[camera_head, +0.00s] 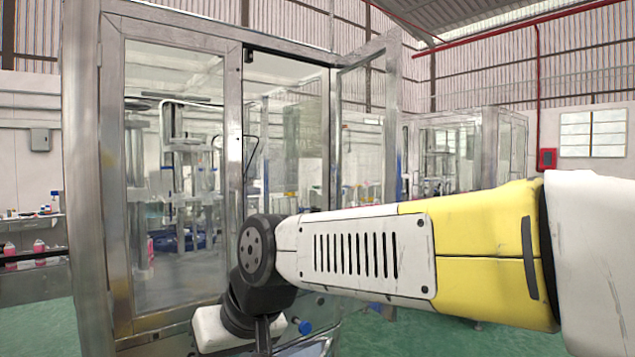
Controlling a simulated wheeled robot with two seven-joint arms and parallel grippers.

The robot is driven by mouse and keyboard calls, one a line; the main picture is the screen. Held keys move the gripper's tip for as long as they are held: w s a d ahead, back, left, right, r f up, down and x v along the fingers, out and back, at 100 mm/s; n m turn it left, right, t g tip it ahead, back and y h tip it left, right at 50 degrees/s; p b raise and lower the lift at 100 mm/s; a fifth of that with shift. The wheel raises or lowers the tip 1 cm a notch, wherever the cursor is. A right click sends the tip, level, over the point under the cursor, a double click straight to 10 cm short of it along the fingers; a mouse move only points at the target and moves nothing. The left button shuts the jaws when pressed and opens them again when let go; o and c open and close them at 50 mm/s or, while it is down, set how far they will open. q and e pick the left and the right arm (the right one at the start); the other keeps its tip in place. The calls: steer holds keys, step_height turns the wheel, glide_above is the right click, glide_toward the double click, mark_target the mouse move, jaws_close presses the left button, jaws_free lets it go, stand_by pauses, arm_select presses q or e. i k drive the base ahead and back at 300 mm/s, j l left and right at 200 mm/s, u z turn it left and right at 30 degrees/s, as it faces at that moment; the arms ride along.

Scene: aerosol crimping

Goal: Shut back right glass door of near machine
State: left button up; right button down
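The near machine (84,180) is a metal-framed cabinet with glass panels, filling the left and middle of the head view. A left glass door (175,250) stands shut in its frame. The right glass door (362,130) is swung open outward on the right side of the opening (285,120), its frame at an angle to the machine. My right arm comes in from the right and crosses in front of the lower part of this door and opening. Its dark joint lies before the opening's lower left.
A second glass-walled machine (490,130) stands behind at the right. A shelf with small bottles (38,247) is at the far left. A red box (547,159) hangs on the back wall. Green floor (400,335) shows below my arm.

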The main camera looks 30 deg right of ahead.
mark_target(389, 42)
steer(key=i+l, duration=0.1)
steer(key=l, duration=1.25)
steer(key=i+l, duration=0.1)
steer(key=l, duration=1.25)
steer(key=i+l+u, duration=0.1)
steer(key=l, duration=1.25)
steer(key=k, duration=0.6)
